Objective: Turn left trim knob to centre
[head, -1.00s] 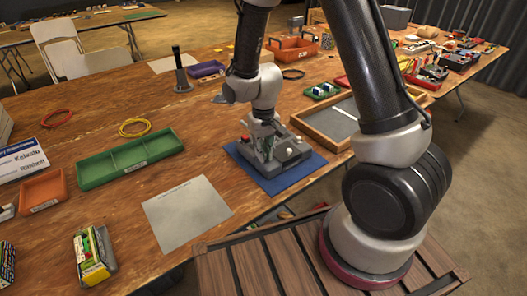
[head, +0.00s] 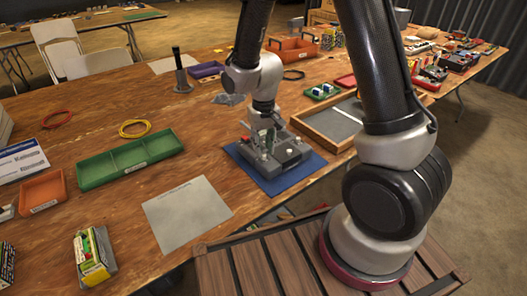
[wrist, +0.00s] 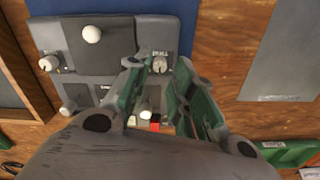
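The control box (head: 290,152), dark grey with several pale knobs, sits on a blue mat (head: 277,184) on the wooden table. It also shows in the wrist view (wrist: 110,60). There, the pale trim knob (wrist: 160,64) beside upside-down lettering lies between my fingertips. Another pale knob (wrist: 47,63) is at the left, and a white ball knob (wrist: 92,34) is at the top. My gripper (wrist: 157,66), with green-sided fingers, is open around the trim knob, with visible gaps. I cannot tell if either finger touches it. In the head view my gripper (head: 264,138) points down at the box.
A wooden tray (head: 312,130) stands right of the box. A paper sheet (head: 187,213) and a green compartment tray (head: 130,160) lie to the left. A grey object (head: 228,98) lies behind the gripper. Bare table separates the paper and green tray.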

